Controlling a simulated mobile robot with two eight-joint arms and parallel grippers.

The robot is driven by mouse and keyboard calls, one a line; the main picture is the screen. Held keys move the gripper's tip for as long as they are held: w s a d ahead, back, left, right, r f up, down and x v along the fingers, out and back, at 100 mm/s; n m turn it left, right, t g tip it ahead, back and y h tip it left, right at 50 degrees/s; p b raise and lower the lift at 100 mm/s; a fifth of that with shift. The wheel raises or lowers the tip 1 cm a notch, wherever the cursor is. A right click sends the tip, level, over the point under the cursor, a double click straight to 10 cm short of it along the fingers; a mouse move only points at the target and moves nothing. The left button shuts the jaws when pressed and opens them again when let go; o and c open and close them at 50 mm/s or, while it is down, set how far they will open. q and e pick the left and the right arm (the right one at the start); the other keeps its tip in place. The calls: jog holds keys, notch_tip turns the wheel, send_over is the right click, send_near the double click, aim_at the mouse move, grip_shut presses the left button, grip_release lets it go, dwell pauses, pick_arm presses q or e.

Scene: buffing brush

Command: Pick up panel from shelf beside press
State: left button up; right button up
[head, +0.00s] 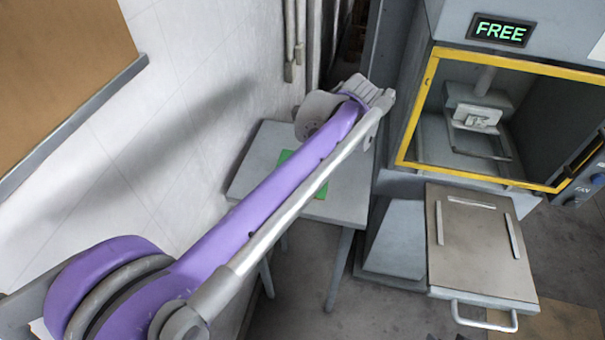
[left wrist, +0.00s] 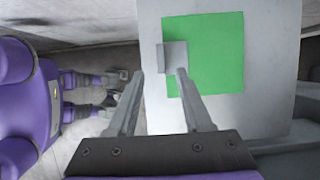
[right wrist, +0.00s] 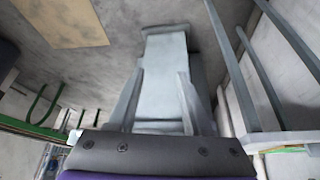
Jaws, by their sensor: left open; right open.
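A small grey square piece, which looks like the panel (left wrist: 173,54), lies over the left edge of a green patch (left wrist: 215,50) on the grey shelf (left wrist: 270,65). My left gripper (left wrist: 160,72) is open, with its fingertips near the panel. The right fingertip overlaps the panel's lower edge in the left wrist view; I cannot tell if they touch. In the head view my purple left arm crosses the shelf (head: 345,190) and hides the panel and much of the green patch (head: 287,156). My right gripper (right wrist: 161,75) is open and empty.
The press (head: 482,100) stands right of the shelf, with a yellow-framed opening and a display (head: 499,30) reading FREE. A tray (head: 470,250) with a handle sticks out below the opening. A white wall (head: 190,90) bounds the left side.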

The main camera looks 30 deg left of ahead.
aim_at(321, 195)
pick_arm(q)
jog(key=x, duration=0.6)
jog(key=shift+a+f, duration=0.25)
jog(key=shift+f, duration=0.1)
jog(key=shift+c, duration=0.2)
grip_shut()
